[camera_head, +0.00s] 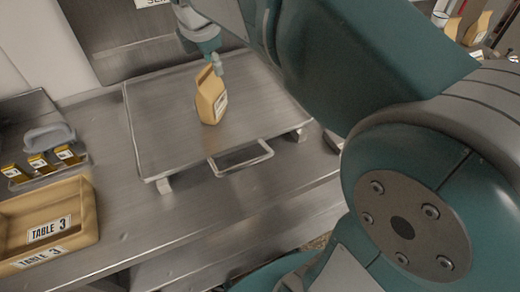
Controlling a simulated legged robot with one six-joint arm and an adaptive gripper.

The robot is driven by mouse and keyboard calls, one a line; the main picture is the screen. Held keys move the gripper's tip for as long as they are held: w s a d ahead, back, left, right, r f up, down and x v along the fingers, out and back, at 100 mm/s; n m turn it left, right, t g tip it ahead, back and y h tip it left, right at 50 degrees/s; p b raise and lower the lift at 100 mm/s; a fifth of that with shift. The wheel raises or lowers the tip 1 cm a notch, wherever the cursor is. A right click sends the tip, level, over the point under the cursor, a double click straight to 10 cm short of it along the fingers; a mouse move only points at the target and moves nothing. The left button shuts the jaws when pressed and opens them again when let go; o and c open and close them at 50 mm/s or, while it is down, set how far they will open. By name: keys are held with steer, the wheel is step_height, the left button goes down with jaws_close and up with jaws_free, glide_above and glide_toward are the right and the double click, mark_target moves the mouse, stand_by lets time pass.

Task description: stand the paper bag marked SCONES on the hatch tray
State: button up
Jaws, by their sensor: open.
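A tan paper bag (207,100) stands on the metal hatch tray (160,135), a little behind its middle, and looks slightly tilted. Its pale label is turned to the right, and its words are too small to read. My gripper (215,66) is open at the top of the bag, just above and behind it. One finger shows close to the bag's upper edge. I cannot tell whether it touches. The tray lies flat on the steel counter on short feet, with a loop handle at its front.
A tan crate (88,212) labelled TABLE 3 sits at the left. Behind it are a small rack (18,176) of yellow items and a grey object (48,138). More tan bags (478,27) stand at the far right. The tray's front and left are bare.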

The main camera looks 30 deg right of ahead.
steer(key=s+d+f+m+t+y, duration=0.1)
steer(key=s+f+m, duration=0.4)
steer(key=s+m, duration=0.4)
steer(key=s+f+m+t+y, duration=0.1)
steer(key=s+f+m, duration=0.4)
steer(key=s+m, duration=0.5)
steer(key=shift+s+d, duration=0.15)
steer(key=shift+d, duration=0.2)
